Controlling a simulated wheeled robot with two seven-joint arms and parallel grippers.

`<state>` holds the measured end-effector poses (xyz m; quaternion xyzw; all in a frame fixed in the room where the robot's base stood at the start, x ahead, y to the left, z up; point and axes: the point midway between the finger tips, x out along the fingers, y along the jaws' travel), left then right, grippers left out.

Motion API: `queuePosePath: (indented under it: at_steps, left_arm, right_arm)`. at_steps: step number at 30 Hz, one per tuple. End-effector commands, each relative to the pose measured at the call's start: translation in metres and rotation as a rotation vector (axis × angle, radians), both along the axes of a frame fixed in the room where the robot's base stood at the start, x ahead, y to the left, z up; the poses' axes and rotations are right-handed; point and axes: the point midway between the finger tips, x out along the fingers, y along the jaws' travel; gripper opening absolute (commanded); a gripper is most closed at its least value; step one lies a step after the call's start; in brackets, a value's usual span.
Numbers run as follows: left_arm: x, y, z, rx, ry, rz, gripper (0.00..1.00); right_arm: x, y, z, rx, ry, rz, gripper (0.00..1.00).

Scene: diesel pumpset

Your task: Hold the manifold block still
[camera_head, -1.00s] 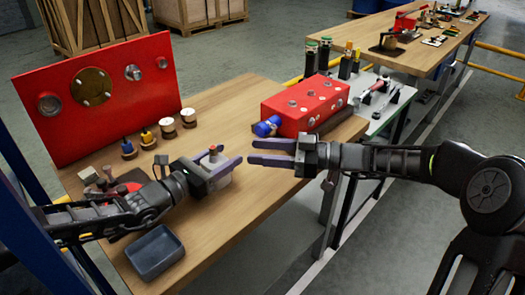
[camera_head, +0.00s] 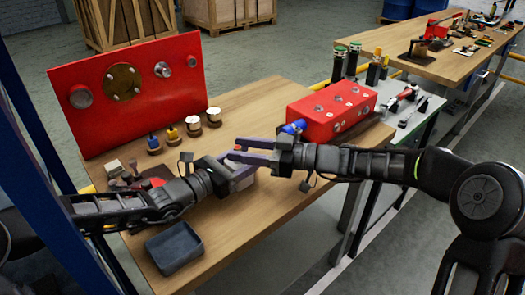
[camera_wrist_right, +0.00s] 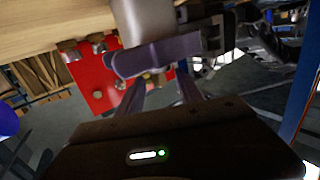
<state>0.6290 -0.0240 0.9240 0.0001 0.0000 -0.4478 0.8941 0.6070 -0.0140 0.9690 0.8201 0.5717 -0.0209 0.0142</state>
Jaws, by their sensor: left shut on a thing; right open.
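A red upright panel (camera_head: 128,95) stands at the bench's back left. Several small fittings (camera_head: 172,133) stand before it. A dark tray (camera_head: 174,247) lies at the front left. Tools (camera_head: 408,98) lie on a side table. Bare wood (camera_head: 290,205) shows in front.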

Motion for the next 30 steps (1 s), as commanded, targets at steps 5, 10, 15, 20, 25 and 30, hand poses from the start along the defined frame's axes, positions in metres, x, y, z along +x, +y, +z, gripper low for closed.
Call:
queuePosePath:
  at_steps: [5,10,15,20,25,30]
  left_arm:
    - [-0.0002,0.0,-0.0005,0.0,0.001,0.0,0.0]
    - [-0.0002,0.0,-0.0006,0.0,0.001,0.0,0.0]
    - [-0.0002,0.0,-0.0006,0.0,0.001,0.0,0.0]
    - [-0.0002,0.0,-0.0006,0.0,0.001,0.0,0.0]
    - [-0.0002,0.0,-0.0006,0.0,0.001,0.0,0.0]
    - [-0.0002,0.0,-0.0006,0.0,0.001,0.0,0.0]
  right_arm:
    - [0.0046,0.013,-0.0005,0.0,-0.001,0.001,0.43]
    - [0.0053,0.0144,-0.0007,0.0,0.0,-0.001,0.43]
    - [0.0052,0.0142,-0.0006,0.0,-0.001,0.0,0.4]
    - [0.0052,0.014,-0.0006,0.0,-0.001,0.0,0.26]
    - [0.0052,0.014,-0.0006,0.0,-0.001,0.0,0.12]
    - [0.0051,0.0139,-0.0005,0.0,-0.001,0.0,0.0]
